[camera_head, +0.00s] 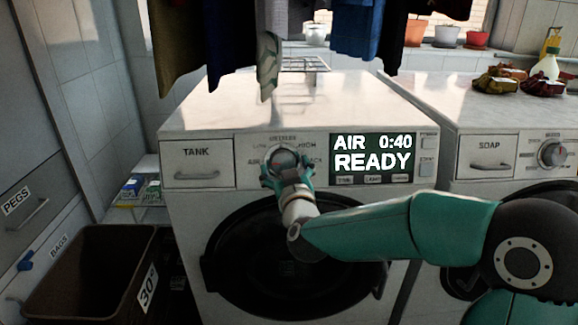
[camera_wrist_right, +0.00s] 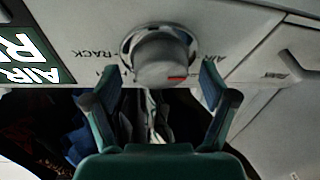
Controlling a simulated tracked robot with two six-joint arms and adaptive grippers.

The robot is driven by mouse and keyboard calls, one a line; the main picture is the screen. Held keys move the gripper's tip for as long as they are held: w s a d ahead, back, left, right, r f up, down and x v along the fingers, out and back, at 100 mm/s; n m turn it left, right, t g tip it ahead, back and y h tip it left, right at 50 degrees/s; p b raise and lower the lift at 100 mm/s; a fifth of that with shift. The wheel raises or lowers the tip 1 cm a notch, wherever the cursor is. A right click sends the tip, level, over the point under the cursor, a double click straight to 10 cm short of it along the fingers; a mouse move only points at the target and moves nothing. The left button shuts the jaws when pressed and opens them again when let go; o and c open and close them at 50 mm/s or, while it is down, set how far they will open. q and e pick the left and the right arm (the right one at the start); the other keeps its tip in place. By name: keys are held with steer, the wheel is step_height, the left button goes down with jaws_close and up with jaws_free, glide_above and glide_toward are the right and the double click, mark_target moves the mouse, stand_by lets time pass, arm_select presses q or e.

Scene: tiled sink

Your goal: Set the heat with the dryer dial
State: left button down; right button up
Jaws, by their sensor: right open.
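The dryer (camera_head: 190,240) has a round silver dial (camera_head: 284,154) on its front panel, between the TANK drawer and a display (camera_head: 371,154) reading "AIR 0:40 READY". In the right wrist view the dial (camera_wrist_right: 160,50) shows a red mark at its lower right edge, with inverted lettering such as "RACK" beside it. My right gripper (camera_head: 286,170) is at the dial, fingers open. The wrist view shows its fingers (camera_wrist_right: 158,70) spread on either side of the dial, with gaps; they do not appear to grip it. My left gripper is not in view.
A second machine with a SOAP drawer (camera_head: 487,156) and its own dial (camera_head: 553,154) stands at right. A brown bin (camera_head: 85,270) stands at lower left.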

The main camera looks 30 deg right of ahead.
steer(key=shift+w+d, duration=0.1)
steer(key=shift+w, duration=0.2)
steer(key=c, duration=1.2)
steer(key=shift+o, duration=0.2)
steer(key=shift+d, duration=0.25)
steer(key=shift+a, duration=0.1)
